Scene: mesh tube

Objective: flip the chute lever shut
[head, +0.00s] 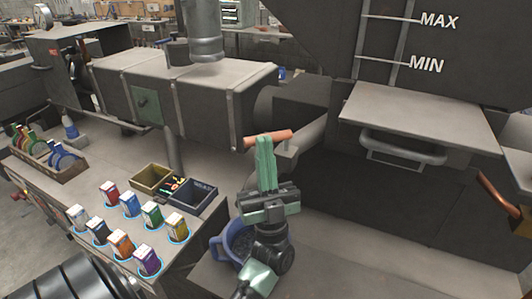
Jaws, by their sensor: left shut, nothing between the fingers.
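An orange-red lever handle (268,138) lies nearly level in front of the pipe below the grey machine body. My left gripper (265,143), with green fingers, is shut with nothing between the fingers. Its fingertips overlap the middle of the handle in the head view; I cannot tell whether they touch it. The fingers and wrist hide part of the area below the handle. My right gripper is not in view.
A blue bucket (222,247) stands beside my left wrist. Several coloured cartons, an open tan box (151,178) and a dark blue box (204,196) are on the left bench. A hopper with a shelf (420,115) and a copper-coloured bar (497,202) are at right.

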